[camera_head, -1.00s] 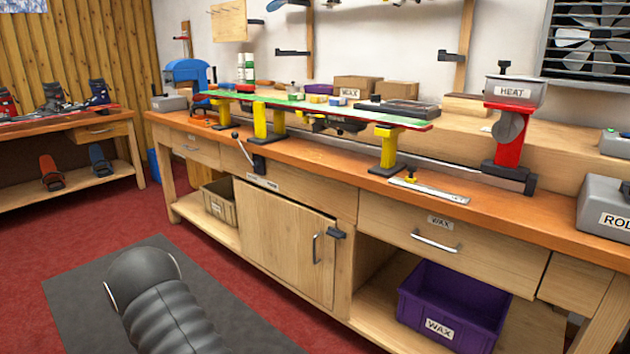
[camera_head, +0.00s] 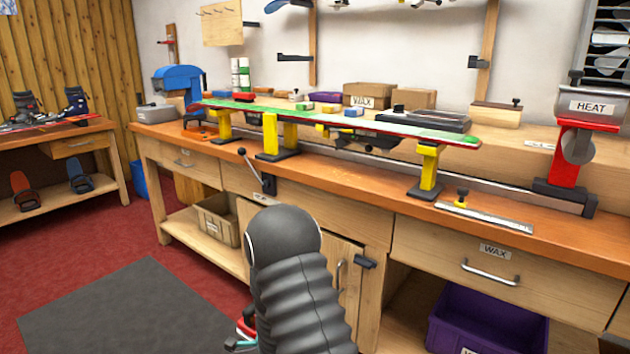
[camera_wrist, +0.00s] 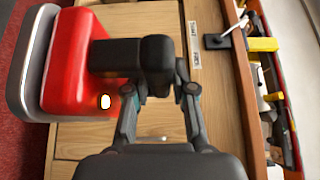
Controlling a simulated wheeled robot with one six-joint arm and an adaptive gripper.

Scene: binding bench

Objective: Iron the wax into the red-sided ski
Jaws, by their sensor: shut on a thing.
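My gripper (camera_wrist: 158,90) is shut on the black handle of a waxing iron (camera_wrist: 68,75) with a red body and silver plate. The iron is in front of the bench, apart from the ski. In the head view my arm hides most of the gripper and iron. No wax on the ski can be made out clearly.
A red stand labelled HEAT (camera_head: 567,152) is at the bench's right. A scraper-like metal bar (camera_head: 485,216) lies on the front edge. A lever (camera_head: 256,170) sticks out near the left vise. A purple WAX bin (camera_head: 487,318) is below. The floor at left is clear.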

